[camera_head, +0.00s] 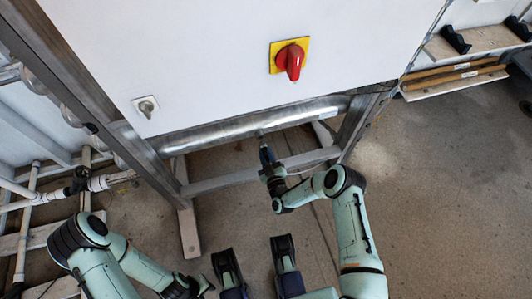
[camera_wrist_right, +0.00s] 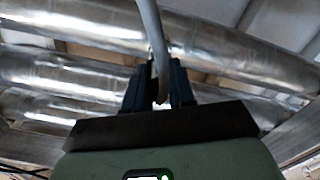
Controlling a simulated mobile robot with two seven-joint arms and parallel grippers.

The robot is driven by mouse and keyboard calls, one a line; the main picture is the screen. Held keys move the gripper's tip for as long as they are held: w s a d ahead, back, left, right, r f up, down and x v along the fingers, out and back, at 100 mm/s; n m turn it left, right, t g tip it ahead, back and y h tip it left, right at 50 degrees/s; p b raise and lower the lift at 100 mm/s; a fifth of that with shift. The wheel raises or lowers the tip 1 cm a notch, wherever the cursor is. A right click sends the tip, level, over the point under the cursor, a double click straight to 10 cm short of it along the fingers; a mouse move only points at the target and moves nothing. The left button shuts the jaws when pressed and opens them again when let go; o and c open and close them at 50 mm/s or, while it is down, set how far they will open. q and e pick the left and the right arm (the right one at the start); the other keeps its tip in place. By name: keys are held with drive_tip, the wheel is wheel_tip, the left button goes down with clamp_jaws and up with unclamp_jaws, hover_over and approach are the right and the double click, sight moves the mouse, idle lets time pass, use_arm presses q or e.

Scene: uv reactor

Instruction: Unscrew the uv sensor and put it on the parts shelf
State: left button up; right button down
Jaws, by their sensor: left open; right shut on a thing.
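The uv sensor itself is mostly hidden. A small dark piece (camera_head: 260,134) shows at the lower side of the metal tube (camera_head: 235,126), at the tip of my right gripper (camera_head: 264,150). The right gripper is shut on it from below. In the right wrist view the gripper's dark fingers (camera_wrist_right: 160,88) are close together, and a grey cable (camera_wrist_right: 148,25) curves down to them. I cannot tell whether the sensor is still seated in the tube. My left gripper (camera_head: 254,247) is open and empty, low in the middle. A wooden shelf (camera_head: 485,40), likely the parts shelf, is at the upper right.
A white cabinet (camera_head: 210,60) with a red rotary switch (camera_head: 290,60) and a key lock (camera_head: 146,106) stands above the tube. A steel frame (camera_head: 80,85) surrounds it. White pipes (camera_head: 25,220) are at the left. The floor (camera_head: 440,200) at the right is clear.

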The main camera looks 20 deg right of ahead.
sight(267, 157)
drive_tip(key=shift+s+r+p, duration=0.15)
drive_tip(key=shift+s+p, duration=1)
drive_tip(key=shift+s, duration=1)
drive_tip(key=shift+s+d+p, duration=0.15)
drive_tip(key=shift+s+p, duration=0.4)
drive_tip(key=shift+s, duration=0.6)
